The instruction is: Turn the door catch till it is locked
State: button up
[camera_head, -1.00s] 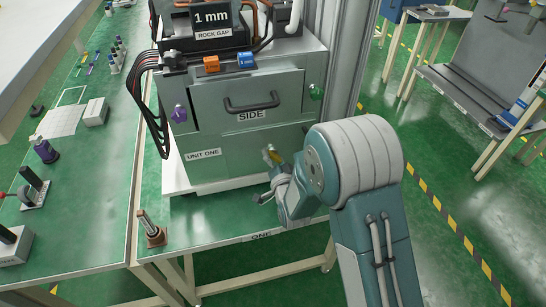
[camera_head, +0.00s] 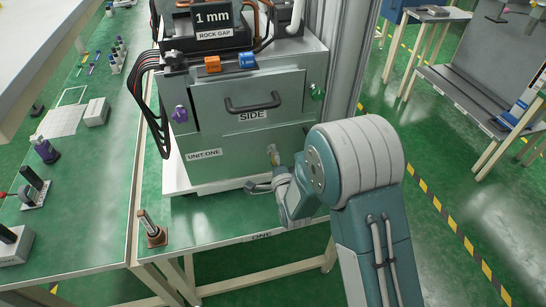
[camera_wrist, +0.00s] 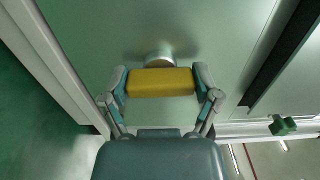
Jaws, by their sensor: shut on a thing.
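The door catch is a yellow bar (camera_wrist: 160,82) on a round metal stub, set in the pale green front of the unit. My gripper (camera_wrist: 160,90) is shut on the bar, with one finger at each end of it, in the wrist view. In the head view the catch (camera_head: 273,155) shows small at the lower front of the unit, standing nearly upright. My gripper (camera_head: 266,182) is against it there, partly hidden by my wrist. I cannot tell from the marks whether the catch is locked.
The unit's door has a black handle (camera_head: 252,103). A purple knob (camera_head: 180,114) and a green knob (camera_head: 318,92) flank it. A small post on a brown base (camera_head: 156,236) stands at the bench's front left. The bench (camera_head: 215,226) is clear in front of the unit.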

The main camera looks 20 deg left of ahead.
jog(key=shift+d+f+m, duration=0.2)
jog(key=shift+d+m, duration=0.05)
jog(key=shift+m, duration=0.05)
jog(key=o, duration=1)
jog(key=shift+w, duration=0.1)
jog(key=shift+c, duration=0.2)
jog(key=shift+s+d, duration=0.15)
jog(key=shift+s, duration=0.35)
jog(key=v, duration=1.1)
